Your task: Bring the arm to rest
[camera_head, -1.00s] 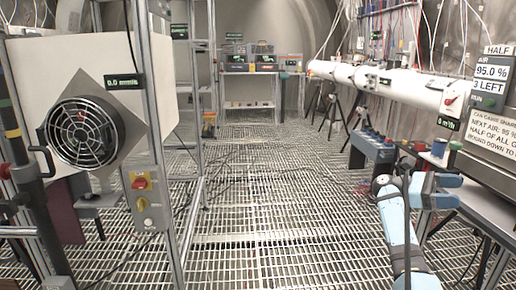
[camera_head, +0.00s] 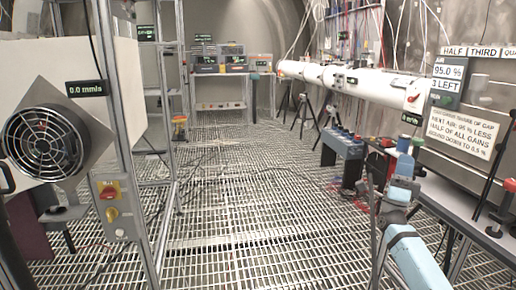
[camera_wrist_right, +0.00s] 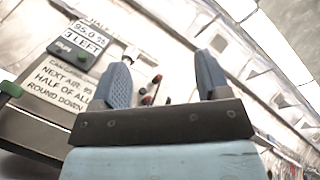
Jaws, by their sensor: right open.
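My right arm (camera_head: 420,265) rises from the lower right in the head view, in front of the workbench at the right. Its light blue right gripper (camera_head: 409,150) points up and away, close to the bench edge. In the right wrist view the right gripper (camera_wrist_right: 165,60) has its two blue-grey fingers wide apart. Nothing is held between them. My left gripper is not in the head view.
A bench with a grey panel (camera_head: 455,195) stands at the right, below a sign (camera_head: 459,132). A blue box (camera_head: 342,146) stands left of the gripper. A fan (camera_head: 42,142) and metal frame stand at the left. The grating floor (camera_head: 240,230) between is clear.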

